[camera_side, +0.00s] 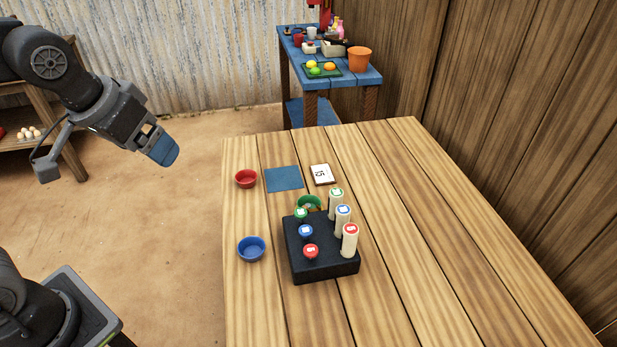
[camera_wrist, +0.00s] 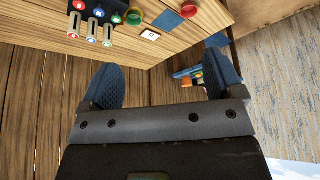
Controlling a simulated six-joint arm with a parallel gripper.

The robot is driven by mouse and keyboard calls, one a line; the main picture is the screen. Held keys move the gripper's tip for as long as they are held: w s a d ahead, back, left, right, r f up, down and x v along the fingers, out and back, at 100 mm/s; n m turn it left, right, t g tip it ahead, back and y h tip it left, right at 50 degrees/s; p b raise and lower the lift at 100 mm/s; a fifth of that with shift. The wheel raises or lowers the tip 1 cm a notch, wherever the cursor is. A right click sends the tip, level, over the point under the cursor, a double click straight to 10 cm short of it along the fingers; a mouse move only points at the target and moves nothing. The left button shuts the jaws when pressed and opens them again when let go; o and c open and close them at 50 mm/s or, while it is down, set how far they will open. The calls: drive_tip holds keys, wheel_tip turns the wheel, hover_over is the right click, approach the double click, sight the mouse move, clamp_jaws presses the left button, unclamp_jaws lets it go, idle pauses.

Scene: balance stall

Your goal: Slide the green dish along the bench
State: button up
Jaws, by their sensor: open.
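The green dish (camera_side: 309,202) sits on the wooden bench (camera_side: 420,230), just behind the black block (camera_side: 322,266), which partly hides it in the side view. It also shows in the wrist view (camera_wrist: 134,17) near the top, beside the block. My gripper (camera_side: 163,150) is high up at the left in the side view, off the bench's left edge and well away from the dish. Its two blue fingers stand apart in the wrist view (camera_wrist: 160,88) with nothing between them.
The black block bears several coloured knobs and pale posts. A red dish (camera_side: 246,179), a blue dish (camera_side: 251,249), a blue square (camera_side: 284,179) and a white card (camera_side: 322,174) lie nearby. The bench's right side is clear. A blue table (camera_side: 362,76) with goods stands behind.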

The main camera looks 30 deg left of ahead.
drive_tip(key=w+d+f+n, duration=0.1)
drive_tip(key=w+d+f, duration=0.1)
drive_tip(key=w, duration=0.8)
drive_tip(key=n+g+y, duration=0.1)
drive_tip(key=n+g, duration=0.1)
drive_tip(key=n, duration=0.1)
hover_over(309, 202)
drive_tip(key=s+d, duration=0.2)
drive_tip(key=s, duration=0.1)
wheel_tip(309, 202, down, 19)
drive_tip(key=shift+w+a+r, duration=0.2)
drive_tip(key=x, duration=0.2)
drive_tip(key=s+x, duration=0.1)
drive_tip(key=x, duration=0.2)
drive_tip(key=s+x, duration=0.1)
drive_tip(key=x, duration=0.2)
drive_tip(key=shift+w+d+f, duration=0.1)
drive_tip(key=shift+d+f, duration=0.2)
drive_tip(key=shift+f, duration=0.15)
drive_tip(key=shift+w+a+f, duration=0.1)
drive_tip(key=shift+w+f, duration=0.1)
drive_tip(key=shift+f, duration=0.45)
